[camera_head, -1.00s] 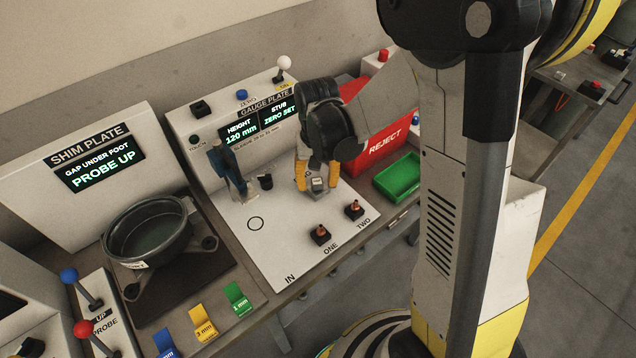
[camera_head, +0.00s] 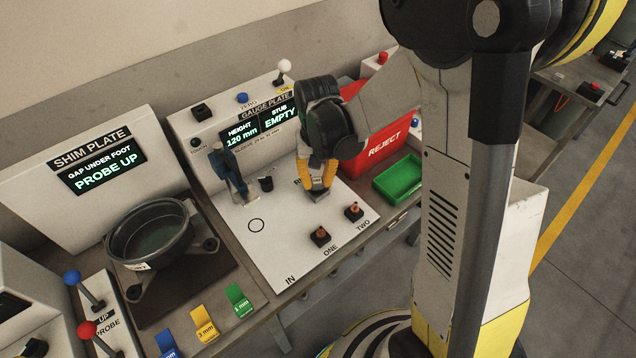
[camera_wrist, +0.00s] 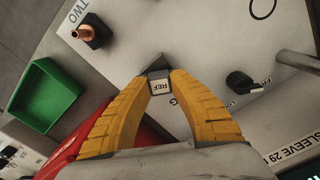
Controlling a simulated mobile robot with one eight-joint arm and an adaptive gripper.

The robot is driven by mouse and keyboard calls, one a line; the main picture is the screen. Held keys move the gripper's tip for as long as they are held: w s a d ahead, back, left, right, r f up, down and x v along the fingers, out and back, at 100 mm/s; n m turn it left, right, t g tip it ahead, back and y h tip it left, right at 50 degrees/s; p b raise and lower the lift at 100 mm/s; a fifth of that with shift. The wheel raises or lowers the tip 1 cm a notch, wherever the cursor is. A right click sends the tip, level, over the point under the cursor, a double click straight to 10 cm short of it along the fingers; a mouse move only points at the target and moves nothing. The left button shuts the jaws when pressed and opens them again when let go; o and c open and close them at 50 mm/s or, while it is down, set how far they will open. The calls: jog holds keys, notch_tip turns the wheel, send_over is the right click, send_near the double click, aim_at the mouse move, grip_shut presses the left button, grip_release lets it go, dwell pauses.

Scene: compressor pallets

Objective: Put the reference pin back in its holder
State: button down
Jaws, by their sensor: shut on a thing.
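The reference pin (camera_wrist: 160,86) shows as a small piece labelled REF between my fingertips in the wrist view. My gripper (camera_wrist: 158,82) is shut on it. In the head view my gripper (camera_head: 317,183) points down over the right part of the white gauge plate (camera_head: 285,225). A small grey block (camera_head: 318,195) shows just under the fingertips, and its grey top edge (camera_wrist: 156,66) shows beyond the label in the wrist view. The fingers hide most of the pin and whatever is below it. I cannot tell whether this block is the holder or part of the pin, or whether it touches the plate.
Two copper-topped pieces stand at ONE (camera_head: 320,237) and TWO (camera_head: 354,211). A blue upright device (camera_head: 230,172) and a black knob (camera_head: 266,184) stand to the left. A green tray (camera_head: 398,178) and red reject bin (camera_head: 385,140) lie right. The plate's front left is clear.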

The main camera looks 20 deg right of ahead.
aim_at(317, 180)
jog(key=shift+r+p, duration=1.7)
jog(key=shift+r, duration=0.7)
